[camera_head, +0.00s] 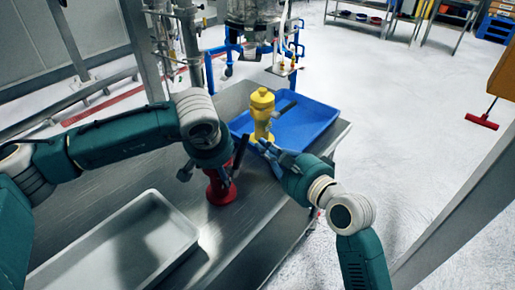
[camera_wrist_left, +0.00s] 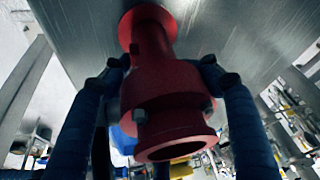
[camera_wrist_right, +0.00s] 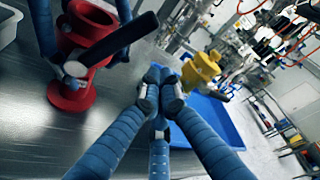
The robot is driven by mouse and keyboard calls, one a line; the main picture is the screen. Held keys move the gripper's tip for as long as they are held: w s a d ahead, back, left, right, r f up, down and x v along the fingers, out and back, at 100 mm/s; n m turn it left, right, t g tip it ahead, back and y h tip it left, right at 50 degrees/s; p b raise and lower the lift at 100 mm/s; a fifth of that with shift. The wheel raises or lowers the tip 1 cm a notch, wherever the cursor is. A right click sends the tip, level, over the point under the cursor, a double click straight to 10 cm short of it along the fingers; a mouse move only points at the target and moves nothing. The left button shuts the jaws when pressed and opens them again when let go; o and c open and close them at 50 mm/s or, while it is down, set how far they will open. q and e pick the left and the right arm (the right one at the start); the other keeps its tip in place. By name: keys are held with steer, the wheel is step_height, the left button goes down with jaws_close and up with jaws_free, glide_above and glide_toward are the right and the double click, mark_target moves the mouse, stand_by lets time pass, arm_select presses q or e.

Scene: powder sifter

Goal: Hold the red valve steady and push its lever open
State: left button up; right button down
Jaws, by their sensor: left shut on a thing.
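The red valve (camera_head: 221,192) stands upright on the steel table, its lower flange on the surface. My left gripper (camera_head: 208,172) is shut around its body from above; in the left wrist view its blue fingers (camera_wrist_left: 163,66) press on both sides of the valve (camera_wrist_left: 165,85). The valve's black lever (camera_head: 240,153) sticks out at a slant; in the right wrist view the lever (camera_wrist_right: 122,38) crosses in front of the valve (camera_wrist_right: 84,40). My right gripper (camera_head: 262,147) is right of the lever, apart from it, its fingertips (camera_wrist_right: 160,92) together and empty.
A yellow valve (camera_head: 261,112) with a dark lever stands by the blue tray (camera_head: 325,117), close behind my right gripper. An empty pale tray (camera_head: 185,217) lies at the front left. Bare steel tabletop (camera_head: 255,190) lies right of the red valve.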

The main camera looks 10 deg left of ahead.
arm_select(q)
steer(key=shift+s+f, duration=0.1)
steer(key=shift+f, duration=0.1)
arm_select(e)
steer(key=v, duration=1)
arm_select(q)
steer(key=o, duration=1.6)
steer(key=shift+c, duration=0.2)
steer(key=o, duration=0.6)
steer(key=shift+w, duration=0.2)
arm_select(e)
steer(key=shift+w+f, duration=0.1)
steer(key=shift+w, duration=0.05)
arm_select(q)
steer(key=shift+r, duration=0.15)
